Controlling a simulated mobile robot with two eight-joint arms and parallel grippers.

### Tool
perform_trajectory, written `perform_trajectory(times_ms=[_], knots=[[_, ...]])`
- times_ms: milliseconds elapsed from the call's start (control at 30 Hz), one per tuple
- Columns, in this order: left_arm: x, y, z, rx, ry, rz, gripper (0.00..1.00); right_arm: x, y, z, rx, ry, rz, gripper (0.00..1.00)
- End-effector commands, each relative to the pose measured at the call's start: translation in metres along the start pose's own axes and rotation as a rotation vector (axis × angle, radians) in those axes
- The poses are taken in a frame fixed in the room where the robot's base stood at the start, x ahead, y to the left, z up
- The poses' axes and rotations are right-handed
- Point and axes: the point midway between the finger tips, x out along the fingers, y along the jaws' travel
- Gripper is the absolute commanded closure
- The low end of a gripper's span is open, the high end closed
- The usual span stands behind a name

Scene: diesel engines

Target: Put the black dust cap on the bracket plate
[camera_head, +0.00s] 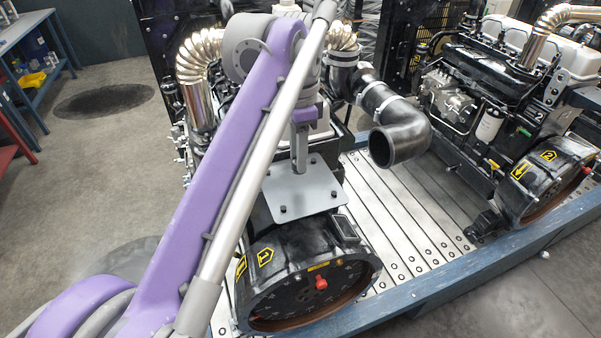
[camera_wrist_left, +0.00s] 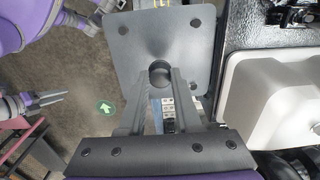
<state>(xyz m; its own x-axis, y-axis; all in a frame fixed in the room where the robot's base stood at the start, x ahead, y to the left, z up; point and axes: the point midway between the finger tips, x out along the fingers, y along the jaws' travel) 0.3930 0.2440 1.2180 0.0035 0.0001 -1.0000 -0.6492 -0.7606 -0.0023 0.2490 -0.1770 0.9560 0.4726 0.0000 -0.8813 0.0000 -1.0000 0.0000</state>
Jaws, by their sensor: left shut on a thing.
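The bracket plate (camera_head: 312,192) is a flat grey plate with dark bolts near its corners, above the black flywheel housing of the near engine; it fills the upper middle of the left wrist view (camera_wrist_left: 185,35). My left gripper (camera_head: 301,170) points down over the plate. In the left wrist view its fingers (camera_wrist_left: 160,76) are shut on a small dark round thing, the black dust cap (camera_wrist_left: 160,70). I cannot tell whether the cap touches the plate. In the head view the cap is not distinguishable. My right gripper (camera_wrist_left: 64,97) shows small at the left of the wrist view.
A black elbow pipe (camera_head: 402,140) opens just right of the plate. A white box-like cover (camera_wrist_left: 268,98) stands close to the right of the left gripper in the wrist view. A red knob (camera_head: 320,282) is on the flywheel face. A second engine (camera_head: 500,100) stands further right.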

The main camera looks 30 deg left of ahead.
Motion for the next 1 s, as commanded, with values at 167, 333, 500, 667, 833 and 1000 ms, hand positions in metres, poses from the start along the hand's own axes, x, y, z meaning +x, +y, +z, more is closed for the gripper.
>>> perform_trajectory(times_ms=[167, 333, 500, 667, 833, 1000], knots=[[0.017, 0.000, 0.000, 0.000, 0.001, 0.000, 1.00, 0.002, 0.000, 0.002, 0.000, -0.002, 0.000, 0.50], [0.041, 0.000, 0.000, 0.000, 0.001, 0.000, 1.00, 0.004, 0.000, 0.005, 0.000, -0.004, 0.000, 0.50], [0.048, 0.000, 0.000, 0.000, 0.000, 0.000, 1.00, 0.005, 0.000, 0.005, 0.000, -0.005, 0.000, 0.50], [0.047, 0.000, 0.000, 0.000, 0.001, 0.000, 0.61, 0.005, 0.000, 0.005, 0.000, -0.005, 0.000, 0.50], [0.047, 0.000, 0.000, 0.000, 0.001, 0.000, 0.38, 0.005, 0.000, 0.005, 0.000, -0.005, 0.000, 0.50], [0.047, 0.000, -0.001, 0.000, 0.001, 0.000, 0.38, 0.005, 0.000, 0.005, 0.000, -0.005, 0.000, 0.50]])
